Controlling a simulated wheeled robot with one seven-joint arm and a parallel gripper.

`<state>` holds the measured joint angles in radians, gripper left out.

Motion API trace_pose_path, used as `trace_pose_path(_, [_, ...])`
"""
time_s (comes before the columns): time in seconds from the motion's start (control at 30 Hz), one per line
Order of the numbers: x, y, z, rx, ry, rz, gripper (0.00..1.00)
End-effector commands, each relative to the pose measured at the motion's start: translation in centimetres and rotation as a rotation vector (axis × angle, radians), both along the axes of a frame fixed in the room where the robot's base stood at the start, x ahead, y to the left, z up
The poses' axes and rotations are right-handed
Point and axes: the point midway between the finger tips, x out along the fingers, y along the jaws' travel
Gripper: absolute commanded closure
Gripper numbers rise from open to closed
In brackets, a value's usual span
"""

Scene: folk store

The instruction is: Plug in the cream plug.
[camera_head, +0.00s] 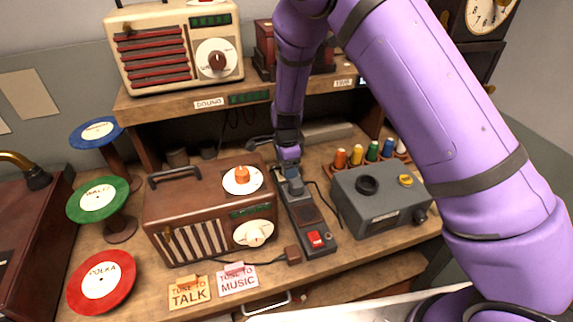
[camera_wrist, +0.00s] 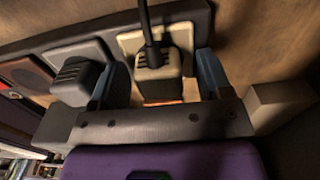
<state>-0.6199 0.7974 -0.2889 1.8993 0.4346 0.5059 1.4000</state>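The cream plug (camera_wrist: 153,67), with a black cord rising from it, is between my gripper's two blue fingers in the wrist view. It stands at a cream socket plate (camera_wrist: 183,36) on a dark grey power strip (camera_wrist: 95,24); whether its pins are fully in is hidden. My gripper (camera_wrist: 162,78) is open around the plug, with a narrow gap visible on each side. In the head view my gripper (camera_head: 289,174) points down at the far end of the strip (camera_head: 322,247), and hides the plug there.
A grey plug (camera_wrist: 77,80) sits left of my gripper on a grey plate. A brown radio (camera_head: 200,215) stands close left of the strip, a grey box (camera_head: 378,205) close right. A brown block on a cord (camera_head: 292,254) lies near the strip's red switch (camera_head: 316,238). A shelf (camera_head: 180,103) is behind.

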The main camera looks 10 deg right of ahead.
Motion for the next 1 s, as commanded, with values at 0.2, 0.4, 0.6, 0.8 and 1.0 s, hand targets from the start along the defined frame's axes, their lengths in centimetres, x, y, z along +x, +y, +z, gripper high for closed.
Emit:
trace_pose_path(0.2, [0.0, 0.0, 0.1, 0.0, 0.0, 0.0, 0.28])
trace_pose_path(0.4, [0.1, 0.1, 2.0, 0.002, -0.003, 0.0, 0.28])
trace_pose_path(0.6, [0.0, 0.0, 5.2, 0.0, -0.002, 0.0, 0.28])
trace_pose_path(0.8, [0.0, 0.1, 7.1, 0.0, -0.001, 0.001, 0.28])
trace_pose_path(1.0, [0.0, 0.0, 7.5, 0.0, 0.0, 0.0, 0.28])
